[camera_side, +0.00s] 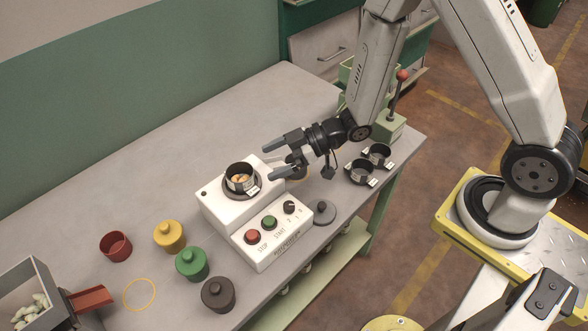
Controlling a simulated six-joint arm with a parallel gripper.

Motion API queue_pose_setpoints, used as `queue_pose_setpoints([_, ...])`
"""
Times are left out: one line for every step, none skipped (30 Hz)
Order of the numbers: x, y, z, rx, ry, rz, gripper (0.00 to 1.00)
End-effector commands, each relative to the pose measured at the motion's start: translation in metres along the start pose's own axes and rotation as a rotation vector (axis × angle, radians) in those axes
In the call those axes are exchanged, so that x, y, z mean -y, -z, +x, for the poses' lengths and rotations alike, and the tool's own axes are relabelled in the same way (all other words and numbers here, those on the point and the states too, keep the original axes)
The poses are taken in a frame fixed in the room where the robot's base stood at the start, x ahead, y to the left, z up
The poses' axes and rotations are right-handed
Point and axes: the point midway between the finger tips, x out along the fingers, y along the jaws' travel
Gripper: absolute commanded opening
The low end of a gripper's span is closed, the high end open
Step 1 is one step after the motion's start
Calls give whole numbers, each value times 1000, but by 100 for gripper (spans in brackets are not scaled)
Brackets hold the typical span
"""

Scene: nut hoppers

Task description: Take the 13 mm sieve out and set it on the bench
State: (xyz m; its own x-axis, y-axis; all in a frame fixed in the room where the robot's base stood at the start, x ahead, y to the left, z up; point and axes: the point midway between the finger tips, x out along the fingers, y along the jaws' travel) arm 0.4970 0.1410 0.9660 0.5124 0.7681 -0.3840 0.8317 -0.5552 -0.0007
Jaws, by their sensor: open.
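A dark round sieve (241,177) with a white label sits on top of the white shaker machine (222,211). Some light brown nuts show inside it. The label is too small to read, so I cannot tell its size. Two more dark sieves, one nearer (361,172) and one farther (378,155), stand on the bench (165,142) at the right edge. My gripper (276,160) is open and empty. Its fingers point left toward the sieve on the machine, to the right of it and apparently apart from it.
The machine's front panel has a red button (252,237), a green button (269,222) and a knob. A grey lid (324,212) lies beside it. The back bench is clear.

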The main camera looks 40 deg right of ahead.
Motion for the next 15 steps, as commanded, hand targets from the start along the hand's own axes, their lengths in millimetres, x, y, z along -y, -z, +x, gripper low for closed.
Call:
queue_pose_setpoints([1, 0, 0, -3, 3, 0, 100])
queue_pose_setpoints([1, 0, 0, -4, 4, 0, 100])
queue_pose_setpoints([1, 0, 0, -4, 4, 0, 100])
queue_pose_setpoints([1, 0, 1, -4, 4, 0, 100])
queue_pose_setpoints([1, 0, 2, -3, 3, 0, 100])
queue_pose_setpoints([0, 0, 3, -3, 3, 0, 100])
queue_pose_setpoints([0, 0, 5, -3, 3, 0, 100])
queue_pose_setpoints([0, 0, 7, -2, 3, 0, 100])
queue_pose_setpoints([1, 0, 10, -2, 4, 0, 100])
queue_pose_setpoints([1, 0, 13, -2, 4, -1, 100])
queue_pose_setpoints([1, 0, 15, -2, 4, -1, 100])
queue_pose_setpoints([0, 0, 19, -2, 3, 0, 100])
queue_pose_setpoints([0, 0, 21, -1, 3, 0, 100])
queue_pose_setpoints([1, 0, 23, -1, 3, 1, 100])
queue_pose_setpoints([1, 0, 25, -1, 3, 1, 100])
